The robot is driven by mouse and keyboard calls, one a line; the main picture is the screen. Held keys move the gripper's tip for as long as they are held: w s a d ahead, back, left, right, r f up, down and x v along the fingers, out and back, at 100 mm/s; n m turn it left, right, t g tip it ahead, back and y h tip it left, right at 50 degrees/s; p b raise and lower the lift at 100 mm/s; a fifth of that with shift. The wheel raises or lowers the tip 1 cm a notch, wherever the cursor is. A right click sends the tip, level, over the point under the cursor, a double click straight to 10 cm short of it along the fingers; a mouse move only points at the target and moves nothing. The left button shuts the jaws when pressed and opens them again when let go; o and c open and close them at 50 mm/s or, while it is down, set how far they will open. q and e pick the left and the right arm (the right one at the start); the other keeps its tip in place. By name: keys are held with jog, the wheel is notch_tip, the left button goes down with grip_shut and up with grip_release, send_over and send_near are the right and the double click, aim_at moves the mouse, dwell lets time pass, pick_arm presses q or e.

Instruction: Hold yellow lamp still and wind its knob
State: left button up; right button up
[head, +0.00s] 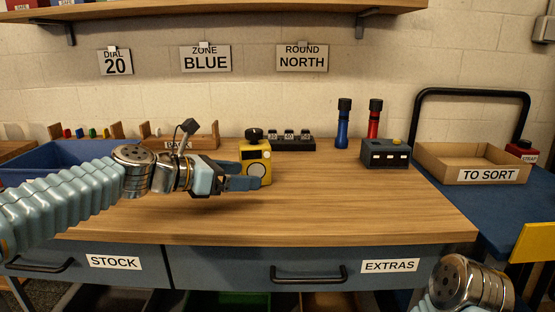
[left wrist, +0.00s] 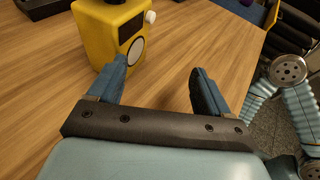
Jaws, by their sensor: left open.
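The yellow lamp (head: 246,150) stands upright on the wooden table, with a black knob (head: 254,134) on top and a round pale lens on its front. In the left wrist view the lamp (left wrist: 98,38) is at the upper left, with a white knob (left wrist: 151,16) on its side; its top is cut off. My left gripper (head: 247,175) is open and low at the lamp. One finger overlaps the lamp's lower corner in the left wrist view, and the space between the fingers (left wrist: 160,70) shows only bare table. My right gripper is out of view.
A blue bin (head: 75,153) stands at the left and a black block rack (head: 290,144) behind the lamp. Blue (head: 342,128) and red (head: 374,122) torches and a dark grey box (head: 384,153) stand to its right. The cardboard tray (head: 440,162) is farther right. The front table is clear.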

aim_at(275, 190)
pick_arm(q)
jog(key=p+x, duration=0.3)
jog(key=x, duration=0.5)
jog(key=shift+d+r, duration=0.1)
jog(key=shift+x, duration=0.75)
grip_shut()
jog(key=shift+o, duration=0.6)
grip_release()
